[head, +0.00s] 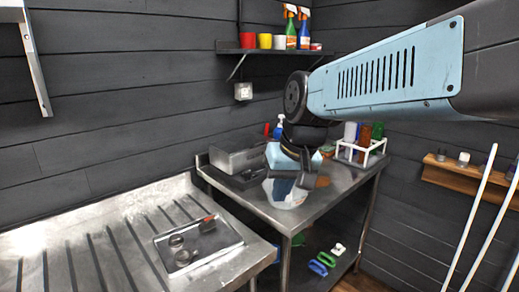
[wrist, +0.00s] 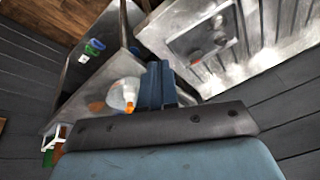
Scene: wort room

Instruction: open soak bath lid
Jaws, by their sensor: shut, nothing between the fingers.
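A grey steel box (head: 240,154), which looks like the soak bath, stands at the back left of the steel table against the wall. Its top looks closed, but I cannot make out a handle. My gripper (head: 284,188) hangs over the table, to the right of the box and apart from it. In the wrist view its blue fingers (wrist: 157,84) are together, with nothing between them. The box is mostly hidden behind the gripper in the wrist view.
A white rack of bottles (head: 362,150) stands at the back right. A draining board (head: 120,240) with a small tray (head: 198,245) lies at left. A shelf (head: 262,50) with cups and spray bottles hangs above.

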